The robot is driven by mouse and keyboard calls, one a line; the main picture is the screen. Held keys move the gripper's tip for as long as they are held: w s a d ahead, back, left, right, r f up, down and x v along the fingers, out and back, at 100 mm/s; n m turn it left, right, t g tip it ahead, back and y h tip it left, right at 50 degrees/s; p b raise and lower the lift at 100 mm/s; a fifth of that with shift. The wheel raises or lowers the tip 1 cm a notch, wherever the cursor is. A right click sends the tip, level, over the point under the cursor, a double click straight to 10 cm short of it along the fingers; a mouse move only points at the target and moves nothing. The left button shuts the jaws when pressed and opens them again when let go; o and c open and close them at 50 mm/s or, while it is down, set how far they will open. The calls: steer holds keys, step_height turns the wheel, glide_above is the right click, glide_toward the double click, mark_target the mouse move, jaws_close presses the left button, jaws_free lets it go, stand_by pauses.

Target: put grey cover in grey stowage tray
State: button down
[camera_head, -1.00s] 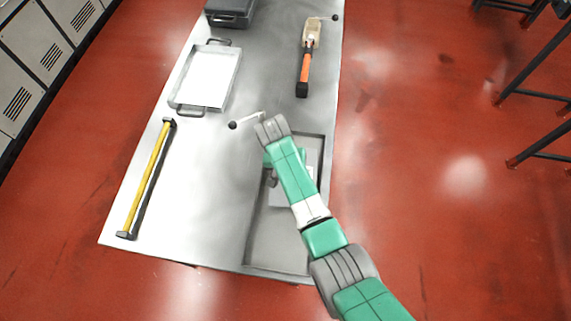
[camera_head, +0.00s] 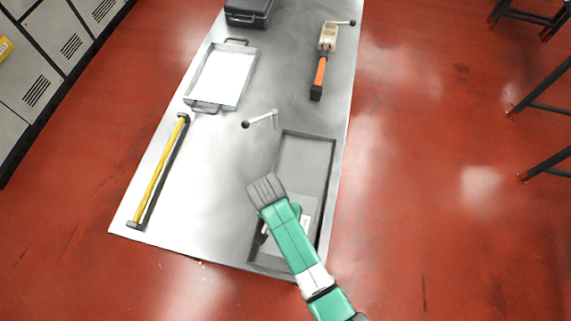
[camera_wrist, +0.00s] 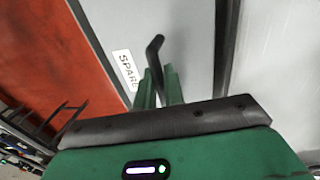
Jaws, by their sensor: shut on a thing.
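The grey cover (camera_head: 308,215) is a light grey plate in the lower part of the grey stowage tray (camera_head: 306,155), partly hidden by my arm. The tray is a long, shallow, rimmed recess at the table's right side. In the wrist view, my gripper (camera_wrist: 159,86) has its green fingers shut on a bent black handle (camera_wrist: 155,48). My arm hides the fingertips in the head view. Whether the cover touches the tray floor cannot be told.
A handled metal tray (camera_head: 222,77) and a yellow-and-black bar (camera_head: 158,172) lie on the left of the table. A small lever (camera_head: 262,120) stands by the stowage tray. An orange-handled tool (camera_head: 321,70) and a dark case (camera_head: 249,12) lie farther back.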

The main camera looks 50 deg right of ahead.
steer(key=shift+w+b+x, duration=0.15)
steer(key=shift+b+x, duration=0.05)
steer(key=shift+x, duration=0.65)
steer(key=shift+w+b+x, duration=0.15)
steer(key=shift+w+x, duration=0.05)
steer(key=shift+x, duration=0.65)
steer(key=shift+a+f, duration=0.1)
steer(key=shift+f, duration=0.05)
steer(key=c, duration=1.5)
jaws_free()
steer(key=d+p+v, duration=0.1)
steer(key=v, duration=1.1)
steer(key=shift+a+p, duration=0.4)
steer(key=shift+a, duration=0.1)
